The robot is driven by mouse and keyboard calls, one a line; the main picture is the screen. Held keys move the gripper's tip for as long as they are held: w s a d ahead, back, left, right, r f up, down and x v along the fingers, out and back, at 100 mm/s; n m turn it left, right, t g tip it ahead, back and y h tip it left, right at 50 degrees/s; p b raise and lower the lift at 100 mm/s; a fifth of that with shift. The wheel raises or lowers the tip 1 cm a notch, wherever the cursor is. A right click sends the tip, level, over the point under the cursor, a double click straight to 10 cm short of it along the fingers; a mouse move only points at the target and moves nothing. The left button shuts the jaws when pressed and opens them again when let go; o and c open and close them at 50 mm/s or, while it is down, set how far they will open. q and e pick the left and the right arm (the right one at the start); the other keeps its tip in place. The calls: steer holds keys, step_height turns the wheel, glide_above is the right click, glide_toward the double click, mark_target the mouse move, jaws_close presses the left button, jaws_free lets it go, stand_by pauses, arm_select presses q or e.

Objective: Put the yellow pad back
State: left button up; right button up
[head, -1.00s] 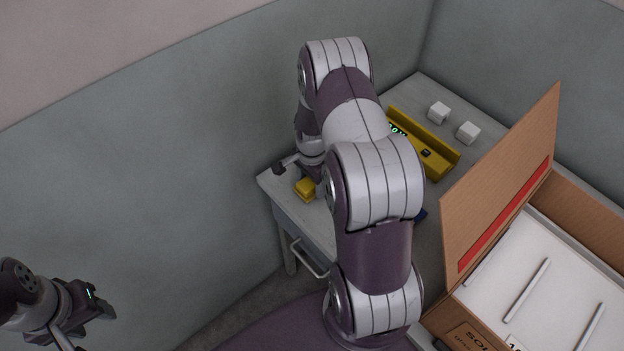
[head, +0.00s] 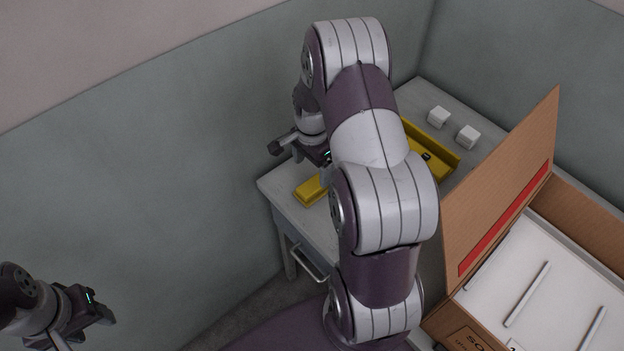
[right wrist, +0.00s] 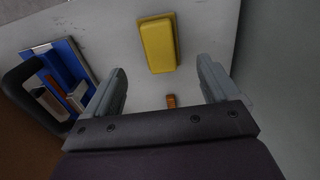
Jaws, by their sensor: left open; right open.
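The yellow pad (head: 309,191) lies on the near left part of the grey table, partly hidden by my right arm in the head view. In the right wrist view the whole pad (right wrist: 158,44) shows as a yellow block, ahead of the fingers and apart from them. My right gripper (right wrist: 163,84) is open and empty, above the table. In the head view this gripper (head: 298,149) is partly hidden by its own arm. My left gripper (head: 98,307) is open and empty at the lower left, away from the table.
A yellow tray-like fixture (head: 440,160) and two white cubes (head: 438,117) (head: 468,136) stand at the table's back. A blue tray (right wrist: 68,60) holds small parts. A small orange-brown piece (right wrist: 170,101) lies between the fingers' lines. An open cardboard box (head: 500,185) stands at right.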

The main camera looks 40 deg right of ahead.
steer(key=s+a+r+n, duration=0.4)
steer(key=s+a+n, duration=0.1)
steer(key=a+n, duration=0.3)
steer(key=s+a+r+n+t, duration=0.1)
steer(key=s+a+r+n, duration=0.4)
steer(key=a+n, duration=0.2)
steer(key=shift+s+a+r+n, duration=0.3)
steer(key=shift+s+a+n, duration=0.1)
steer(key=shift+n, duration=0.7)
steer(key=shift+s, duration=0.1)
